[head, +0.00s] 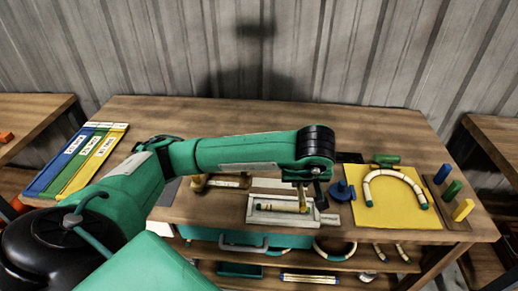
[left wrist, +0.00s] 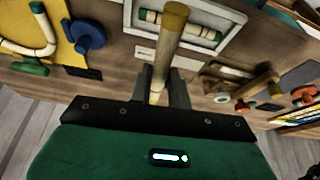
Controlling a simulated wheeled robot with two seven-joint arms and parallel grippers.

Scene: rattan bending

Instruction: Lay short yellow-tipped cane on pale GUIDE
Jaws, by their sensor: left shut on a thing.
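My left gripper (head: 310,192) is over the table's middle, at the far right part of a pale, rimmed tray that looks like the guide (head: 250,218). It is shut on a short cane (left wrist: 170,40), which stands roughly upright between the fingers in the left wrist view, its yellow-brown tip toward the tray. I cannot tell whether the tip touches anything. Another cane (head: 272,208) with green bands lies inside the tray; it also shows in the left wrist view (left wrist: 190,26). A pale strip (head: 268,183) lies behind the tray. My right gripper is not in view.
A yellow board (head: 390,215) with a bent cane (head: 368,177) lies to the right, beside a blue round piece (head: 341,191). Colored pegs (head: 453,190) stand at the right edge. A wooden stand (head: 200,183) is left of the tray. Colored panels (head: 85,150) lie far left.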

